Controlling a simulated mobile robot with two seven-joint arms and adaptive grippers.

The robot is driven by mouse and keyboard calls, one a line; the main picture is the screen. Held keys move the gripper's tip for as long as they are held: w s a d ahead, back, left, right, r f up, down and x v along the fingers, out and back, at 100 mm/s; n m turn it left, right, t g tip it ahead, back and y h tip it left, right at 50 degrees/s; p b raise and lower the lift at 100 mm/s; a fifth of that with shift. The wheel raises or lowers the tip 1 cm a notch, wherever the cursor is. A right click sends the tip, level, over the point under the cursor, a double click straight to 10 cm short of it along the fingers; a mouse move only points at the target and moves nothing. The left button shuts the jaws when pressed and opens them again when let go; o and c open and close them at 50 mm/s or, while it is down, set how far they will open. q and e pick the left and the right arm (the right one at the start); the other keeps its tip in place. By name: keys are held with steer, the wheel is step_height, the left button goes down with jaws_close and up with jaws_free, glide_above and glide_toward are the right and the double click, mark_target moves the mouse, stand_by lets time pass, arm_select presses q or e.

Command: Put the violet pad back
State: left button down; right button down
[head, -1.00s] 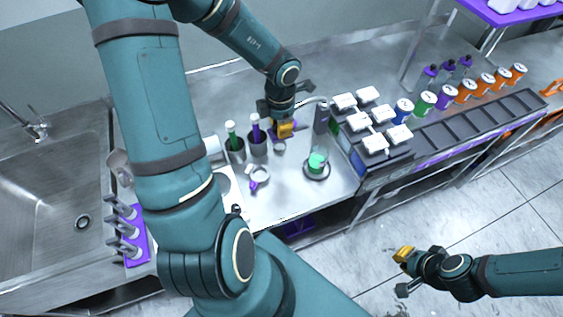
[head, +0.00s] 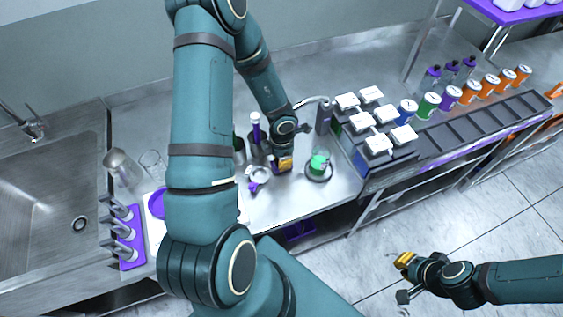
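A flat violet round (head: 157,203) on a white base shows at the left, partly behind my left arm; I cannot tell for sure that it is the violet pad. My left gripper (head: 283,164) points down low over the counter, between a white cup with a violet handle (head: 257,175) and a beaker of green liquid (head: 319,161). A small violet patch shows at its fingertips. Whether the fingers are shut on something is too small to tell. My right gripper (head: 404,277) is open and empty, over the floor at the lower right.
Dark holders with a violet-topped tube (head: 256,128) stand just behind my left gripper. A machine with white-lidded units (head: 378,142) and a row of coloured cans (head: 450,96) fill the right. A sink (head: 50,190) and a violet rack (head: 126,240) are at the left.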

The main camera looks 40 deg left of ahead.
arm_select(q)
steer(key=shift+w+f, duration=0.1)
steer(key=shift+f, duration=0.3)
steer(key=shift+f, duration=0.1)
steer(key=c, duration=1)
jaws_free()
step_height(320, 180, up, 11)
steer(key=p, duration=0.3)
steer(key=shift+a+f, duration=0.1)
steer(key=shift+r, duration=0.75)
